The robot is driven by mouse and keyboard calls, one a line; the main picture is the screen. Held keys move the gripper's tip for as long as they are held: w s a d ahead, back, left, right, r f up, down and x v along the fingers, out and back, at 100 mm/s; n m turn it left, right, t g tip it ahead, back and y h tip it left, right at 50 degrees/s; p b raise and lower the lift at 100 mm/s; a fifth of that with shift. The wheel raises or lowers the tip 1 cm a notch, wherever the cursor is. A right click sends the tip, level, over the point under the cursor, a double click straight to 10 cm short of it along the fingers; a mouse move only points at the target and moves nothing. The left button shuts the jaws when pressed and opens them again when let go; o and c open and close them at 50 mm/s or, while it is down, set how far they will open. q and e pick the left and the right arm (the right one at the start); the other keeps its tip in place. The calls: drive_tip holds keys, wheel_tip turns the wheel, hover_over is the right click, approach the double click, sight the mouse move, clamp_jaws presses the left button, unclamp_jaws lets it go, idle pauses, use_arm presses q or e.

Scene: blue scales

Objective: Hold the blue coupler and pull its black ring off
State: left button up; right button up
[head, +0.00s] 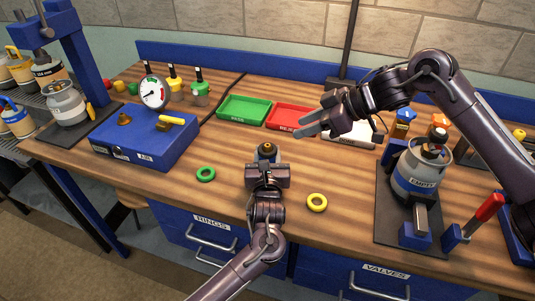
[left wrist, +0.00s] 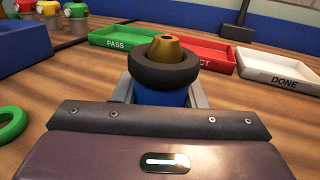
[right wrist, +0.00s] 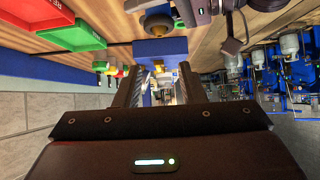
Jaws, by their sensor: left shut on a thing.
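The blue coupler (left wrist: 160,98) stands upright between the fingers of my left gripper (head: 267,163), which is shut on it just above the table. The black ring (left wrist: 166,72) sits around the coupler's top, below its brass tip (left wrist: 168,47). In the head view the coupler (head: 267,152) shows just beyond the left gripper. My right gripper (head: 308,125) is open and empty, above the table beyond and to the right of the coupler. In the right wrist view its fingers (right wrist: 160,88) are apart, and the ring (right wrist: 156,24) shows at the top edge.
A green ring (head: 206,174) and a yellow ring (head: 317,203) lie either side of my left gripper. Green (head: 244,98), red (head: 290,106) and white trays stand behind. A blue gauge box (head: 145,150) is left, a grey canister (head: 418,175) right.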

sight(270, 145)
drive_tip(key=o, duration=0.5)
drive_tip(key=shift+a+n, duration=0.15)
drive_tip(key=shift+n, duration=0.15)
drive_tip(key=shift+c, duration=0.2)
drive_tip(key=shift+o, duration=1.4)
drive_tip(key=s+a+n+g+h, duration=0.1)
drive_tip(key=a+n, duration=0.5)
drive_tip(key=n, duration=0.7)
drive_tip(key=shift+s+a+r+g, duration=0.2)
drive_tip(key=shift+r+g, duration=0.1)
drive_tip(key=shift+g, duration=0.2)
drive_tip(key=w+d+r+n+h, duration=0.1)
drive_tip(key=d+n+h, duration=0.1)
drive_tip(key=n, duration=0.9)
drive_tip(key=w+d+r+n+h, duration=0.1)
drive_tip(key=w+r+n+h, duration=0.1)
drive_tip(key=n, duration=0.9)
drive_tip(key=x, duration=1.2)
drive_tip(key=shift+s+d+f, duration=0.1)
drive_tip(key=shift+d+f, duration=0.15)
drive_tip(key=shift+d, duration=0.05)
